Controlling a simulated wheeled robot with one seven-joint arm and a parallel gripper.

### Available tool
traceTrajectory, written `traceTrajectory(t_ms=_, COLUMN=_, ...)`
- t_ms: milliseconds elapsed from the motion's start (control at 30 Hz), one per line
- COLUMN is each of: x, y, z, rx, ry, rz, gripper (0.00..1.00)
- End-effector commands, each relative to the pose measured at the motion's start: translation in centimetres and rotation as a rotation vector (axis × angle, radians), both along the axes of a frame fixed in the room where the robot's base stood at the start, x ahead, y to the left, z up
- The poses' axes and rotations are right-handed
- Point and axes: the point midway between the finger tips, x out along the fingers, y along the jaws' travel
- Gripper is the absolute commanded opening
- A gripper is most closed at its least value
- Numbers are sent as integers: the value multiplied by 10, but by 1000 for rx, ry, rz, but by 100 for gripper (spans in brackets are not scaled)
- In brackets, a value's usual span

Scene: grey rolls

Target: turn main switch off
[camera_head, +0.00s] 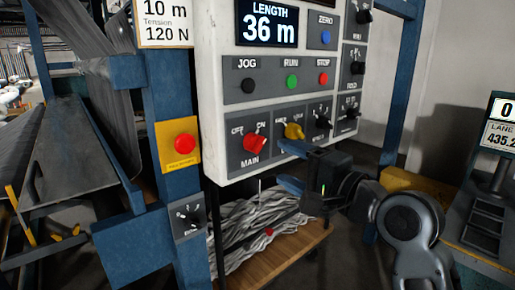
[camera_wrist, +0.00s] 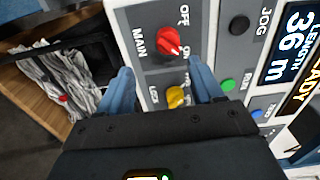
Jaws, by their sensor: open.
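The main switch is a red rotary knob (camera_head: 255,144) at the lower left of the white control panel (camera_head: 212,100), with OFF marked to its left and ON to its right. Its handle seems turned toward ON. The wrist view shows the red knob (camera_wrist: 169,41) just beyond the fingertips, above the space between them. My gripper (camera_head: 288,166) is open and empty, to the right of and below the red knob. In the wrist view my gripper (camera_wrist: 164,80) has its blue fingers on either side of a yellow knob (camera_wrist: 176,97); contact cannot be told.
Right of the main switch are the yellow knob (camera_head: 294,131) and a black knob (camera_head: 322,121). Above sit the black JOG, green RUN (camera_head: 292,81) and red STOP buttons. A red button on a yellow plate (camera_head: 184,143) is on the blue post at left.

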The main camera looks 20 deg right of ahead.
Motion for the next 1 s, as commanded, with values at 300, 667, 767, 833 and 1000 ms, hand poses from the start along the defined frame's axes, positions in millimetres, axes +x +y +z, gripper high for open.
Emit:
traceTrajectory(t_ms=300, x=21, y=4, z=15, rx=16, ry=8, rz=21, gripper=66)
traceTrajectory(t_ms=667, x=69, y=20, z=15, rx=14, ry=6, rz=19, gripper=66)
traceTrajectory(t_ms=767, x=76, y=22, z=14, rx=15, ry=6, rz=18, gripper=66)
traceTrajectory(t_ms=833, x=78, y=22, z=14, rx=15, ry=6, rz=18, gripper=66)
traceTrajectory(t_ms=1000, x=79, y=23, z=14, rx=15, ry=5, rz=17, gripper=66)
